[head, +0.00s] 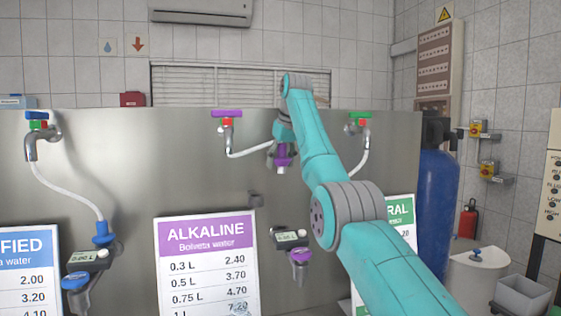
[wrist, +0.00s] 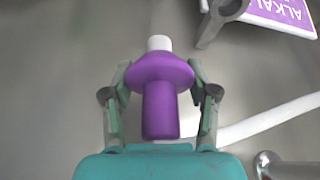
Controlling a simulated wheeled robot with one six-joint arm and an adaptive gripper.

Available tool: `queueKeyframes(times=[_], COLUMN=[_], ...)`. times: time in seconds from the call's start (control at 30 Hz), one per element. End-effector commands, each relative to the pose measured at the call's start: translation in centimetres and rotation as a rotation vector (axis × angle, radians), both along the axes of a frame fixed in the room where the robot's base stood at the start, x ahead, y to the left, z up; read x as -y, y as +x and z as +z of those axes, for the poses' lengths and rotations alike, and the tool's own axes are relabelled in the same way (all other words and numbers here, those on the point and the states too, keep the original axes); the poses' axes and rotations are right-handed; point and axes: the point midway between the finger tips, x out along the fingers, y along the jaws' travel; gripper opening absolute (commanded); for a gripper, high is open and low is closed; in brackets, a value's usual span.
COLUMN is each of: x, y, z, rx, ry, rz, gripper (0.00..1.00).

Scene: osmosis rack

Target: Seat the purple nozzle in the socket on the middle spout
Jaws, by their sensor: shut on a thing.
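The purple nozzle (head: 283,157) is held in my gripper (head: 283,148) in front of the steel panel, below and right of the purple-handled tap. In the wrist view the nozzle (wrist: 161,90) has a wide collar and a white tip. Both fingers of my gripper (wrist: 161,84) close on its collar from the sides. The middle spout (head: 301,270), with a purple ring socket (head: 301,255) on top, is lower down the panel, right of the ALKALINE sign. The nozzle is well above this socket and apart from it. The socket is not clearly visible in the wrist view.
A white hose (head: 250,152) runs from the purple-handled tap (head: 227,122) towards the nozzle. The ALKALINE sign (head: 206,260) stands left of the spout.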

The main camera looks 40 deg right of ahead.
Motion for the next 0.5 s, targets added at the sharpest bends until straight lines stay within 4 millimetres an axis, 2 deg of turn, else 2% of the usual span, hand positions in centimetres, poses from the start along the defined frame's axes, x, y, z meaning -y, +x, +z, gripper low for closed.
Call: queueKeyframes(times=[0.5], x=[0.0], y=[0.0], z=[-1.7], rx=[0.0], ry=[0.0], rz=[0.0], gripper=[0.23])
